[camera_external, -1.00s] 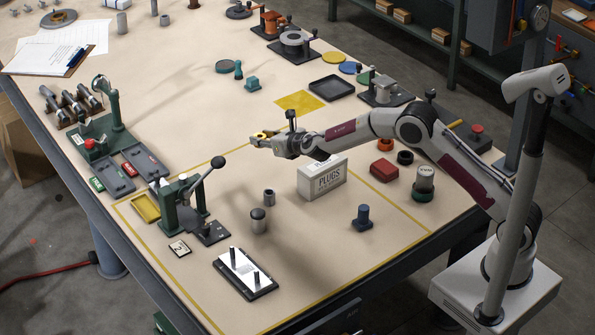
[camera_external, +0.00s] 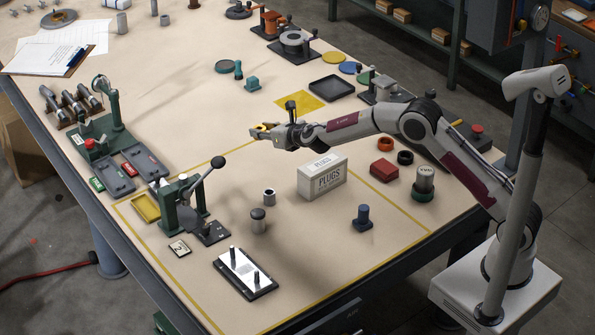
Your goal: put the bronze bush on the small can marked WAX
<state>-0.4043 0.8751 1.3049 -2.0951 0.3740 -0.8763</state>
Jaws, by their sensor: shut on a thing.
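My gripper (camera_external: 262,131) is above the middle of the table, left of and higher than the white PLUGS box. It is shut on a small yellow-bronze ring-like piece, the bronze bush (camera_external: 264,127), partly hidden by the fingers. The can is well to the right of my gripper, below the forearm in the picture.
The PLUGS box (camera_external: 322,178) stands between my gripper and the can. A lever press (camera_external: 187,207) is at left.

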